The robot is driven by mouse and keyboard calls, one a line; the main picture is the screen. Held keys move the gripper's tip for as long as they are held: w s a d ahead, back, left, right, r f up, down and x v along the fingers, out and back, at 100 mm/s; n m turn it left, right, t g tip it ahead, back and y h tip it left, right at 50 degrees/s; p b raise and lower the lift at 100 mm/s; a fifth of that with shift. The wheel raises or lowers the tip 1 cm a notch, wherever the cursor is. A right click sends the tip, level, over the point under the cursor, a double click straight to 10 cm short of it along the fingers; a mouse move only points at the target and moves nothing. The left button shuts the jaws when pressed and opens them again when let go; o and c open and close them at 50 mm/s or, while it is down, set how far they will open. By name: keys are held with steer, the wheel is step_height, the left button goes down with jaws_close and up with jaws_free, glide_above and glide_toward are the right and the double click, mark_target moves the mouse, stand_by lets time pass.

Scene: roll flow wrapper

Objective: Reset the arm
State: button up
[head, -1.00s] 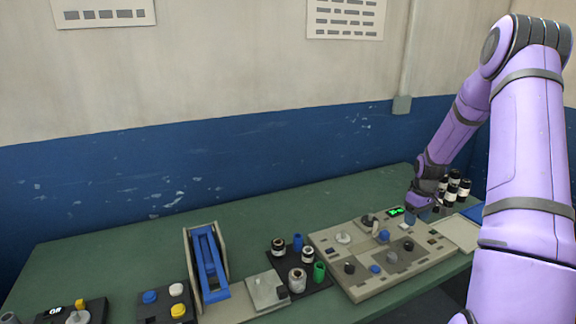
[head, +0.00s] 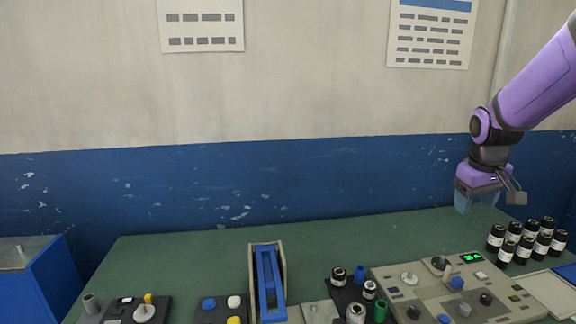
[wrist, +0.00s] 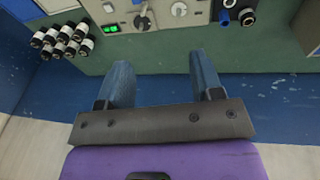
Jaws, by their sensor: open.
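My purple arm reaches in from the right in the head view. My gripper (head: 478,200) hangs above the back right part of the green table, in front of the blue wall band. In the wrist view my gripper (wrist: 158,85) shows two blue-grey fingers spread well apart with nothing between them. The fingers are apart from the control panel (head: 418,312) and from the black and white rolls (head: 520,243), which stand in a group to the right. The rolls also show in the wrist view (wrist: 62,40) at the upper left.
The control panel has knobs and a green display. Left of it stand a dark tray (head: 343,296) with rolls and coloured cylinders, a blue-framed holder (head: 268,283) and button boxes (head: 222,312). The back of the green table (head: 190,255) is clear. A blue cabinet (head: 40,280) stands far left.

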steer(key=s+a+r+t+y, duration=0.1)
steer(key=s+a+r, duration=0.3)
steer(key=s+a, duration=0.4)
steer(key=s+a+r+t, duration=0.2)
steer(key=s+a+r, duration=0.3)
steer(key=s, duration=0.8)
steer(key=a, duration=0.2)
steer(key=shift+s+a+m+y, duration=0.2)
steer(key=shift+a+m+y, duration=0.1)
steer(key=shift+a+y, duration=0.1)
